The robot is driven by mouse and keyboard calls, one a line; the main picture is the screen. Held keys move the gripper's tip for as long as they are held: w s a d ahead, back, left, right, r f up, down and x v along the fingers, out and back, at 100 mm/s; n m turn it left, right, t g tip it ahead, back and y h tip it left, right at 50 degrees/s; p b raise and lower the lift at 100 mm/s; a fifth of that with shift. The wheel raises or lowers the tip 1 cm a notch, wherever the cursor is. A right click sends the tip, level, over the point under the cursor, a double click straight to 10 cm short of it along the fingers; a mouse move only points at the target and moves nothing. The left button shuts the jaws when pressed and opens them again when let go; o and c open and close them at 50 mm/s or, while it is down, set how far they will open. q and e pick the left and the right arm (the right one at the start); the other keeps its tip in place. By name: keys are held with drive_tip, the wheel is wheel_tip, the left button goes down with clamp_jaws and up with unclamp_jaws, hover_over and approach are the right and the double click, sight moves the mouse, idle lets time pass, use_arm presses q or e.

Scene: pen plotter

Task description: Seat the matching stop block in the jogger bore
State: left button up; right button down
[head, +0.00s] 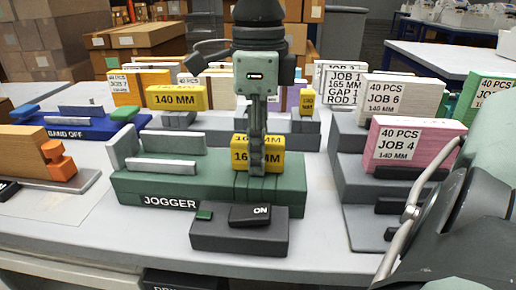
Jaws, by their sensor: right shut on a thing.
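The green jogger (140,188) stands on the table near the middle of the head view, with grey plates at its left part. My right gripper (257,165) points straight down over the jogger's right end. It is shut on a yellow stop block (274,153) whose label reads "16", then a part hidden by the fingers, then "MM". The block's lower edge meets the jogger's top in the picture; the bore is hidden, so I cannot tell how deep it sits. Another yellow block (176,97) marked 140 MM lies behind. My left gripper is not in view.
A dark box with an ON button (250,215) sits before the jogger. Grey steps at the right hold a white JOB 6 stack (400,98) and a pink JOB 4 stack (418,142). A blue unit (75,128) stands at the left.

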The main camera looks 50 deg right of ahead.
drive_tip(key=c, duration=1.2)
unclamp_jaws()
wheel_tip(320, 180, up, 12)
